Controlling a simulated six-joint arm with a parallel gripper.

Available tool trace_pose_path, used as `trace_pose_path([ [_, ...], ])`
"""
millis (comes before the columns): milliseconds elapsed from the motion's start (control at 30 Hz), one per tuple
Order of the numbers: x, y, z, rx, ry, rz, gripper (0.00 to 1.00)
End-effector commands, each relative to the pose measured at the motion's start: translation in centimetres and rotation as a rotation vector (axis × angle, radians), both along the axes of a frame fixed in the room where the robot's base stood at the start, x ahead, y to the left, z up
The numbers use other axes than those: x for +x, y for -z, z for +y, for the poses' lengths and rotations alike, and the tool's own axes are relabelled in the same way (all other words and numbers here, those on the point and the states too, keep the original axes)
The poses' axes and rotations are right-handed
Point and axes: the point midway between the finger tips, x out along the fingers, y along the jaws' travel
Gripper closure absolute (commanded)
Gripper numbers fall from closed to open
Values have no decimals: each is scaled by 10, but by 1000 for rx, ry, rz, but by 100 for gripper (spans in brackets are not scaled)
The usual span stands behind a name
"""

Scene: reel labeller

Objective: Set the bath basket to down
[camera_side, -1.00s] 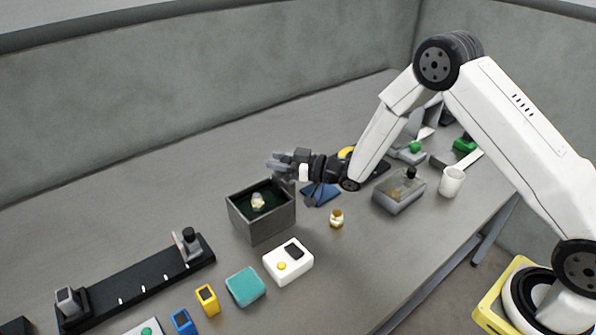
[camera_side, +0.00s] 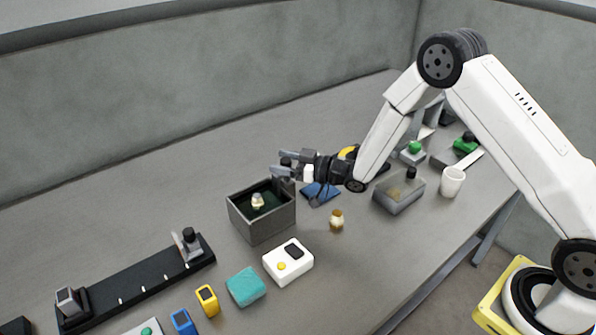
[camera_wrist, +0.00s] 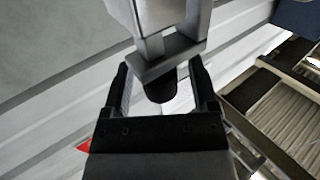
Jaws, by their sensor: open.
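The bath is an open dark grey box (camera_side: 262,228) in the middle of the table. Dark green shows inside, with a small cream and yellow piece (camera_side: 258,201) in it. A dark grey bracket (camera_side: 285,186) stands at its right rear corner. My gripper (camera_side: 284,164) is level over that corner, its fingers pointing left. In the wrist view, my gripper (camera_wrist: 160,88) is open, one finger on each side of a dark rounded knob (camera_wrist: 160,84) below a grey bracket (camera_wrist: 170,55). Contact cannot be told. The basket itself is mostly hidden inside the box.
A white device (camera_side: 288,262) and a teal block (camera_side: 246,286) lie in front of the bath. A small brass-coloured piece (camera_side: 336,220), a clear-sided grey box (camera_side: 398,195) and a white cup (camera_side: 452,181) stand to the right. A black rail (camera_side: 140,281) lies left.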

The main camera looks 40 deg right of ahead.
Motion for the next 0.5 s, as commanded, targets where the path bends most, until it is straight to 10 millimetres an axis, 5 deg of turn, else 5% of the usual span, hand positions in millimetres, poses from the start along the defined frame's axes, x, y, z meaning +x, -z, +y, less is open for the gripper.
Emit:
trace_pose_path([
  [300,-34,-1,-23,0,2,1,24],
  [500,-32,-29,-21,0,0,-1,24],
])
